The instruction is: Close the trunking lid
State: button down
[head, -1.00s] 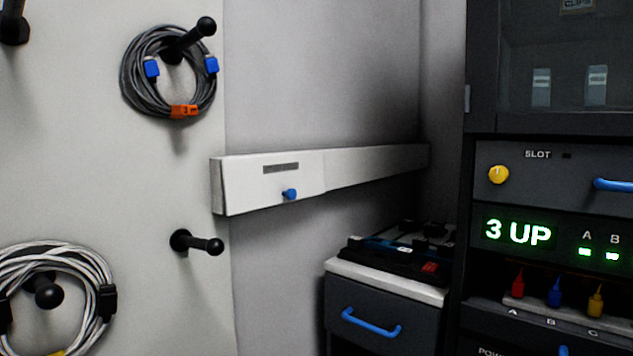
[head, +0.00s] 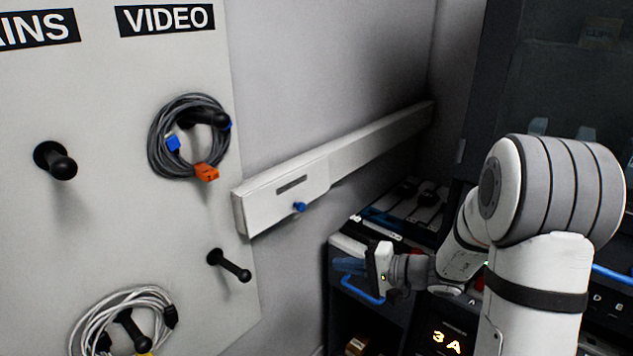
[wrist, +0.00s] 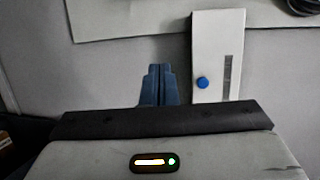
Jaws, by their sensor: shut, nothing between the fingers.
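The white trunking (head: 385,136) runs along the back wall. Its lid (head: 262,203) is at the left end, with a dark grey strip and a blue knob (head: 300,207). The lid looks flat or nearly flat against the trunking; I cannot tell whether a small gap remains. My gripper (head: 350,265) is shut and empty, to the right of the lid and below it in the head view, clear of it. In the wrist view, the blue fingertips (wrist: 157,72) are together, left of the lid (wrist: 210,45) and its blue knob (wrist: 202,83), apart from both.
The hook board (head: 100,225) at left holds a grey cable coil (head: 160,165) and a white cable coil (head: 90,310). A bare peg (head: 230,265) sticks out below the lid. A drawer unit (head: 365,317) with a blue handle stands behind my gripper. The rack (head: 520,80) is at right.

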jog(key=w+d+r+m+t+p, duration=0.2)
jog(key=w+d+r+t+p, duration=0.1)
jog(key=w+r+t+p, duration=0.15)
jog(key=p, duration=0.5)
send_near(303, 208)
jog(key=x, duration=0.6)
jog(key=shift+w+a, duration=0.25)
jog(key=shift+a, duration=0.05)
jog(key=shift+b, duration=0.3)
jog(key=b, duration=0.3)
jog(key=w+a+y+b, duration=0.1)
jog(key=b, duration=0.2)
jog(key=shift+a+f+t, duration=0.15)
jog(key=shift+a+t, duration=0.05)
jog(key=shift+t, duration=0.15)
